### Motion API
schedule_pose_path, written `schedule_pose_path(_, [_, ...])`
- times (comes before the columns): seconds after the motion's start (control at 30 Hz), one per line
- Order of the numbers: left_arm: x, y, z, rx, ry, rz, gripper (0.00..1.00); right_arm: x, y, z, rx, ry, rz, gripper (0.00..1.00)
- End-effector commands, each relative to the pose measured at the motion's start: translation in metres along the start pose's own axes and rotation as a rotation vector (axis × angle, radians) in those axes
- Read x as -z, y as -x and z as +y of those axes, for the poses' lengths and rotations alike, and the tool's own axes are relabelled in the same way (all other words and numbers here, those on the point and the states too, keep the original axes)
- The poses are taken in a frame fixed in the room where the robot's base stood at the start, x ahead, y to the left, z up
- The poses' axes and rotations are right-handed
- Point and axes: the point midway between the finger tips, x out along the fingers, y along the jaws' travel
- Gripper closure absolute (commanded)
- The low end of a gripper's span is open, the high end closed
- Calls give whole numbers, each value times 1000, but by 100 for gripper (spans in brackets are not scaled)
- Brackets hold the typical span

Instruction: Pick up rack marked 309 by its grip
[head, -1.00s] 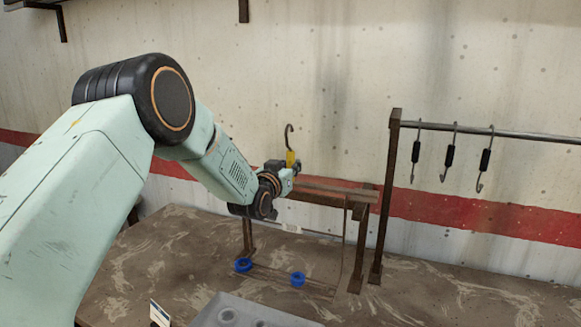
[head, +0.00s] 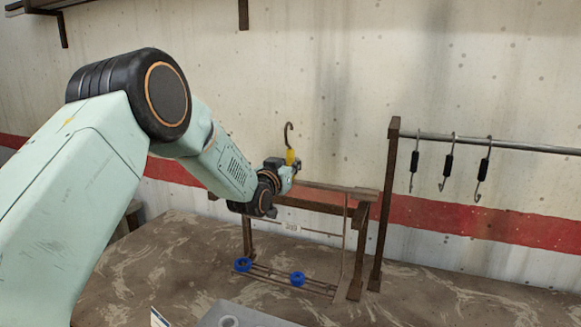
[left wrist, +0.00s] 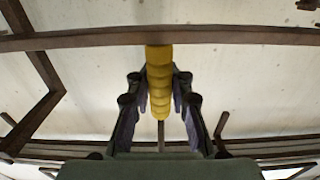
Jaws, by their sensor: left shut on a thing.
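The rack marked 309 (head: 291,227) is a thin wire frame with a small number tag, a dark hook above and blue rings (head: 243,265) low on its lower bars. Its yellow grip (head: 290,157) stands under the hook. My left gripper (head: 286,168) is at this grip. In the left wrist view the yellow grip (left wrist: 159,80) runs upright between the fingers, which are shut on it. The fingertips are small in the head view, and part of the rack's top is hidden by my wrist. My right gripper is not in view.
A brown stand (head: 358,240) surrounds the rack closely on the table (head: 440,300). To the right, a tall post (head: 384,205) carries a metal rail (head: 530,146) with black-handled hooks (head: 448,163). A grey tray (head: 240,317) lies at the front. The table's right side is clear.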

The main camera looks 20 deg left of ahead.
Motion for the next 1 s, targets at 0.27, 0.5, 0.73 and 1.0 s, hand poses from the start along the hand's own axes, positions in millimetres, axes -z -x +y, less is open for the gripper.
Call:
schedule_pose_path(0.27, [5,0,0,0,-1,6,100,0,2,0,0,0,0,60])
schedule_pose_path(0.5, [6,7,-1,1,0,5,100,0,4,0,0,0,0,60])
schedule_pose_path(0.73, [6,22,0,1,0,5,100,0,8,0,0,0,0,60])
schedule_pose_path(1.0, [6,40,-1,1,0,5,100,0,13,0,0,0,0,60])
